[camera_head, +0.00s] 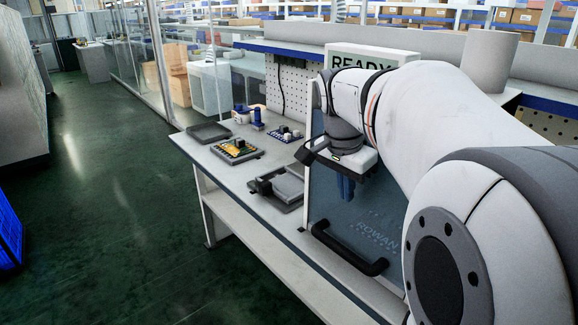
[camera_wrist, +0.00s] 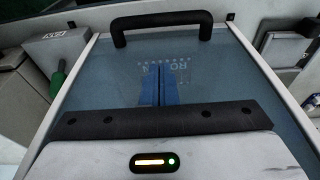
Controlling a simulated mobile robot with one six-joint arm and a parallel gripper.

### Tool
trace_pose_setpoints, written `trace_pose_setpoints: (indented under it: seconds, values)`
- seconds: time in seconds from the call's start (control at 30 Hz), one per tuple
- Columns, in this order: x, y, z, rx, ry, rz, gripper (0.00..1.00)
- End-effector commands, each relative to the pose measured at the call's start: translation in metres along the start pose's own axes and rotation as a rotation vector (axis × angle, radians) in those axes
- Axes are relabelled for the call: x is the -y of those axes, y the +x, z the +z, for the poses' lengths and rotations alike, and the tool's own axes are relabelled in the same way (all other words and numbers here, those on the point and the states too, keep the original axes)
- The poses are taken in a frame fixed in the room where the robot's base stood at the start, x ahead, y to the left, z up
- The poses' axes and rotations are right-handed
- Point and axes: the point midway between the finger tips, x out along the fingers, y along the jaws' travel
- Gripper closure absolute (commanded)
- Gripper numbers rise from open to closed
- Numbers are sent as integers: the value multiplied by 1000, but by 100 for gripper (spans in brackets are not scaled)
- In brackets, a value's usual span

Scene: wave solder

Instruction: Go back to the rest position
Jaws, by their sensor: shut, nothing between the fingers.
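My gripper (camera_head: 346,187) shows in the head view in front of the upright blue-tinted door of the machine, at the end of my white arm. In the wrist view its two blue fingers (camera_wrist: 158,86) lie side by side, shut with nothing between them. Behind them is the tinted door panel (camera_wrist: 215,90) with faint lettering and a black bar handle (camera_wrist: 162,22). The handle also shows in the head view (camera_head: 349,254), below my gripper and apart from it. My arm hides much of the machine.
A sign reading READY (camera_head: 362,66) stands above the machine. The green floor (camera_head: 110,220) at left is open.

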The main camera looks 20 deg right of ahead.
Motion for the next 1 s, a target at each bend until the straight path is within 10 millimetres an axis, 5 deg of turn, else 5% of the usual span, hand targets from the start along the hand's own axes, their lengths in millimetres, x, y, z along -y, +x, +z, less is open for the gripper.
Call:
trace_pose_setpoints:
  seconds: [0.23,0.6,0.77,1.0]
  values:
    - [-4,-11,26,10,-170,-34,100]
    - [-46,-12,143,-2,-992,-213,100]
    - [-57,-4,162,-16,-1138,-245,100]
    - [-58,-1,165,-18,-1156,-248,100]
